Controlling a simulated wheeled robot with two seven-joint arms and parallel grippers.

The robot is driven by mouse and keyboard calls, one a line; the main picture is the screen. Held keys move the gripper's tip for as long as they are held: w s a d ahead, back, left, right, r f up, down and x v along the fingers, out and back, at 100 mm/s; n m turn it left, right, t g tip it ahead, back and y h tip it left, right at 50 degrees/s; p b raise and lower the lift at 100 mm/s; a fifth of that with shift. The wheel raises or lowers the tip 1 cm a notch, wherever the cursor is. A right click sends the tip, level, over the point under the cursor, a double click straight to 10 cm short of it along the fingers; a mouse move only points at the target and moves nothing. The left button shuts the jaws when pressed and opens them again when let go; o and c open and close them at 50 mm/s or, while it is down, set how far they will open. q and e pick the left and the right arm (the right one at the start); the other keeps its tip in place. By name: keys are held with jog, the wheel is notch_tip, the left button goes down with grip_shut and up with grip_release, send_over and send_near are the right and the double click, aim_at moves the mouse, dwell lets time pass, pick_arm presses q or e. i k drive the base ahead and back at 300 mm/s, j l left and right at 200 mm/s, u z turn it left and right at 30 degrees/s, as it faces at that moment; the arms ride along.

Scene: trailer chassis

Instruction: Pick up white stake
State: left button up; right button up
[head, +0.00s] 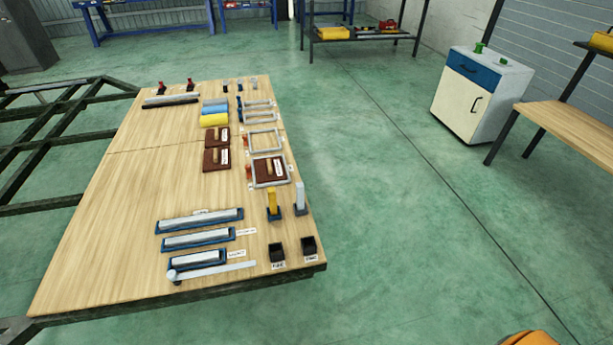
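A white stake (300,196) stands upright in a small dark holder near the right edge of the wooden table (110,225). A yellow stake (272,202) stands upright in a similar holder just to its left. Two small black open boxes (277,252) with labels sit in front of them at the table's near right corner. Neither of my grippers shows in the head view.
Several long grey bars in blue trays (200,220) lie left of the stakes. Grey frames (265,140) and brown blocks (216,158) lie behind. A white cabinet (468,108) stands at the right. The green floor (400,220) right of the table is clear.

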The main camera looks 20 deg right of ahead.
aim_at(300, 186)
jog(key=i+l, duration=0.15)
jog(key=l, duration=0.2)
jog(key=i+l+u, duration=0.1)
jog(key=l, duration=0.2)
jog(key=i+l, duration=0.2)
jog(key=l, duration=0.15)
jog(key=i+l+u, duration=0.1)
jog(key=l, duration=0.25)
jog(key=i+l, duration=0.2)
jog(key=l, duration=0.15)
jog(key=i+l+u, duration=0.1)
jog(key=l, duration=0.25)
jog(key=i+l, duration=0.15)
jog(key=l, duration=0.2)
